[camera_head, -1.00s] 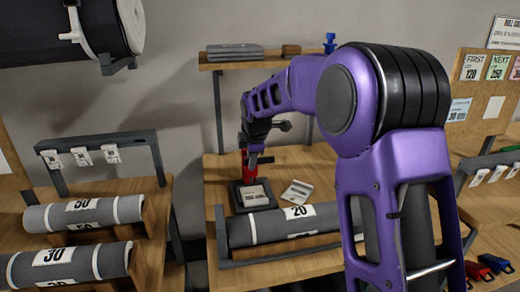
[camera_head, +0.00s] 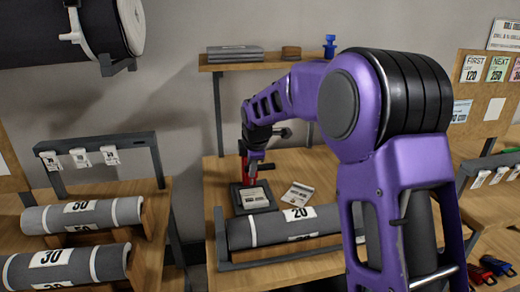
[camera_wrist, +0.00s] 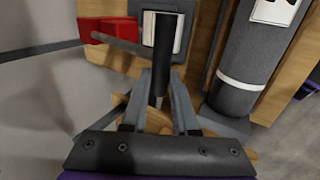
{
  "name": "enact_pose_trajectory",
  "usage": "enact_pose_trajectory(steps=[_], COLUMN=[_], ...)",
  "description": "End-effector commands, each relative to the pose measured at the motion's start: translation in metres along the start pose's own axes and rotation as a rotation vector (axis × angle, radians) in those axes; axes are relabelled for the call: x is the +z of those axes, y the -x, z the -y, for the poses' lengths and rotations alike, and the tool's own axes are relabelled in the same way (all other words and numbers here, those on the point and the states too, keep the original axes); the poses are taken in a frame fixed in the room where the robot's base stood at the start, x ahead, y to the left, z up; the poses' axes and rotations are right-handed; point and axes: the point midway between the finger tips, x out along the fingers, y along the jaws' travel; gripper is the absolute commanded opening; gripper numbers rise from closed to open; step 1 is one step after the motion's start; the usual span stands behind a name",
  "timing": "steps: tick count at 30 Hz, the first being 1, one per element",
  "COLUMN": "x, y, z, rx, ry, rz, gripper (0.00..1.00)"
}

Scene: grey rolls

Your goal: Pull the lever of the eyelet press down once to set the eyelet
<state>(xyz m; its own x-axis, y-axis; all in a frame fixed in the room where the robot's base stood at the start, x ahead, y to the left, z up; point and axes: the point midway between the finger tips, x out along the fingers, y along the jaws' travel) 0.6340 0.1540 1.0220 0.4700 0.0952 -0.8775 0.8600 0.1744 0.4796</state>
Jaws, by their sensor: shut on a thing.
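The eyelet press stands on the middle bench, its red body (camera_head: 243,166) upright on a dark base (camera_head: 237,198). My gripper (camera_head: 256,160) is just beside and above the red body, small and partly hidden by my wrist. In the wrist view my gripper (camera_wrist: 160,98) has its two grey fingers on either side of a dark bar, the press lever (camera_wrist: 161,58), and is shut on it. The press's red part (camera_wrist: 104,30) shows at upper left there. How far down the lever is cannot be told.
A grey roll marked 20 (camera_head: 270,229) lies in a cradle in front of the press. A printed card (camera_head: 297,194) lies right of the press base. A shelf (camera_head: 262,64) with flat grey items is above. More rolls (camera_head: 65,267) rest at left.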

Motion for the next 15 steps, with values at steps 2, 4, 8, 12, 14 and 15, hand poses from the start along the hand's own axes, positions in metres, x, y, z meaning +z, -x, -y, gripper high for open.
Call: enact_pose_trajectory(steps=[2,4,8,12,14,15], x=[0.0,0.0,0.0,0.0,0.0,0.0], y=[-0.003,-0.005,-0.01,-0.014,-0.015,-0.015], z=[0.003,0.004,0.008,0.012,0.012,0.012], rx=[-0.005,-0.005,-0.005,-0.005,-0.005,-0.005], ry=[0.0,0.0,0.0,-0.001,-0.001,-0.001], rz=[0.0,0.0,0.0,0.0,0.0,0.0], gripper=[0.05,0.05,0.05,0.05,0.05,0.05])
